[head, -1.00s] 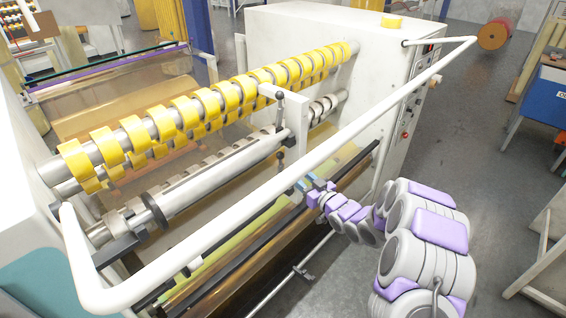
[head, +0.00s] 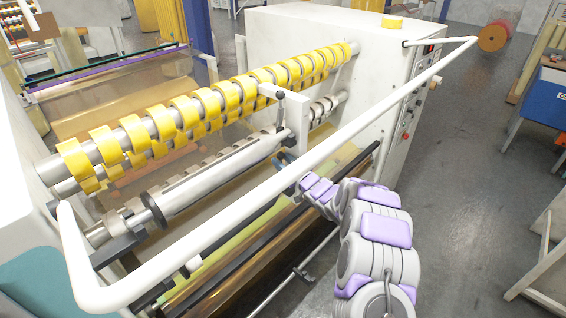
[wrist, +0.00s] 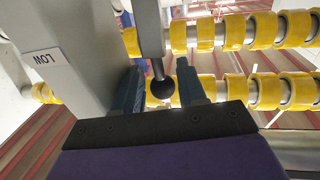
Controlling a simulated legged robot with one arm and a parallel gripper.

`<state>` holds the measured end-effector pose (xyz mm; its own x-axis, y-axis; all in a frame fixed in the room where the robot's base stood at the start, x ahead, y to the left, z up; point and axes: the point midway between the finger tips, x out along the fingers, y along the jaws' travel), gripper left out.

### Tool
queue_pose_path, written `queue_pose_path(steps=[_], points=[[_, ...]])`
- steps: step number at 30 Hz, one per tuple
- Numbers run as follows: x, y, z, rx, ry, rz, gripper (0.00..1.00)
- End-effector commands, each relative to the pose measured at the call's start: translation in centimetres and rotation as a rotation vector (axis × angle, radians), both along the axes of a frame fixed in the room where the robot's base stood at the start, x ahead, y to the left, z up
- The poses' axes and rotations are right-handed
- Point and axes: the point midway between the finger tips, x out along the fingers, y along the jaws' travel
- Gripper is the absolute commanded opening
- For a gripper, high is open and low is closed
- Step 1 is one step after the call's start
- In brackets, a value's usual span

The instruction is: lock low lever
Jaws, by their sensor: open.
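In the wrist view, the knob lies between the two fingers of my gripper (wrist: 159,68), which are open with gaps on both sides. In the head view, my gripper (head: 284,160) is below the bracket (head: 293,118), and the low lever is mostly hidden there. A second dark lever (head: 280,107) stands upright at the top of the bracket.
A white rail (head: 270,175) runs diagonally in front of the machine, and my arm reaches under it. Yellow tape rolls (head: 185,110) fill the upper shaft behind the bracket. A grey roller (head: 215,170) lies below.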

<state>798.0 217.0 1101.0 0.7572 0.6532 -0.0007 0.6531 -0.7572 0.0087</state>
Motion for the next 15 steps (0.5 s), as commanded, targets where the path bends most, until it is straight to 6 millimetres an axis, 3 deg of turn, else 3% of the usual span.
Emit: queue_pose_path(steps=[5,15], points=[[-0.02,-0.01,-0.01,-0.001,0.001,0.0,0.39],[-0.04,0.0,-0.04,-0.001,0.001,0.0,0.06]])
